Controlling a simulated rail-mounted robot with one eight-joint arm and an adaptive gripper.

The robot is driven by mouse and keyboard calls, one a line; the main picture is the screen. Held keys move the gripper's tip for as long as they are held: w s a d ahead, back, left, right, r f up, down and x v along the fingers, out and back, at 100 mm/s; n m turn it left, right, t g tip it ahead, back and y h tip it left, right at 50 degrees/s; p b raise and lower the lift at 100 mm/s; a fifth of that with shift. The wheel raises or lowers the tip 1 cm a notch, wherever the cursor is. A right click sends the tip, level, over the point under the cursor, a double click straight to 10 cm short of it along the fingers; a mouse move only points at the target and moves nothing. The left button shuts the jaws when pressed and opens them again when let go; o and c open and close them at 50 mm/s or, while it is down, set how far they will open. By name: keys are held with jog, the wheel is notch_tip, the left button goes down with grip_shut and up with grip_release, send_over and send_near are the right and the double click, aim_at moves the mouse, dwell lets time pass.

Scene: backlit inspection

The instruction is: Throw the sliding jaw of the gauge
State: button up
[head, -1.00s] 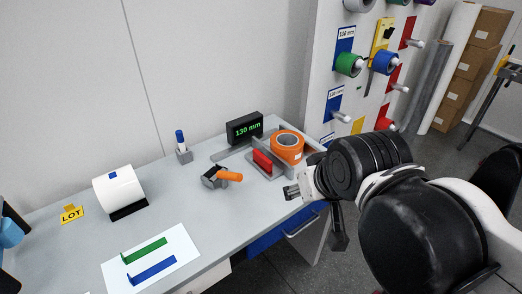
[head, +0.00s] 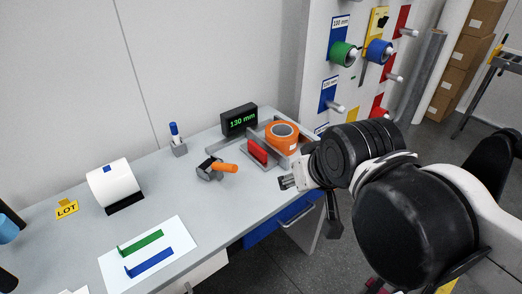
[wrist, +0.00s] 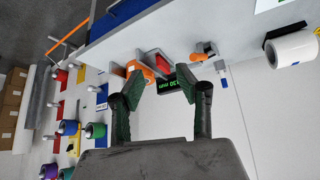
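The gauge stands at the back right of the grey bench, with a black display (head: 240,120) reading 130 mm in green. Its grey jaws hold an orange roll (head: 283,135) between or beside them; the exact contact is unclear. A red block (head: 257,152) sits on the near jaw and also shows in the wrist view (wrist: 160,62). My gripper (head: 288,183) is near the bench's right edge, in front of the gauge and apart from it. In the wrist view my gripper (wrist: 168,84) has its fingers wide apart with nothing between them, and the display (wrist: 170,83) shows beyond.
An orange-handled tool (head: 222,168) lies left of the gauge. A marker in a holder (head: 178,146), a white roll (head: 113,184), a LOT sign (head: 66,209) and a white sheet (head: 178,233) are further left. A pegboard with coloured rolls (head: 344,54) stands behind at right.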

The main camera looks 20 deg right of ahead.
jog(key=shift+w+r, duration=0.15)
jog(key=c, duration=0.5)
jog(key=w+r+m, duration=0.1)
jog(key=w, duration=0.2)
jog(key=w+r+m+g, duration=0.1)
jog(key=w, duration=0.2)
jog(key=w+r+m+g, duration=0.1)
jog(key=w+r, duration=0.1)
jog(key=w, duration=0.1)
jog(key=shift+d+m, duration=0.3)
jog(key=shift+m, duration=0.1)
grip_shut()
jog(key=m+g+y+p, duration=0.25)
jog(key=m+g, duration=0.35)
jog(key=m, duration=0.4)
send_over(263, 142)
jog(key=s+d, duration=0.1)
jog(key=d, duration=0.1)
jog(key=w+d+f+x, duration=0.1)
jog(key=d+x, duration=0.2)
jog(key=x, duration=1.6)
jog(key=b+x, duration=0.1)
jog(key=x, duration=0.2)
jog(key=shift+s+a+f, duration=0.25)
jog(key=shift+s+a, duration=0.05)
jog(key=shift+a, duration=0.15)
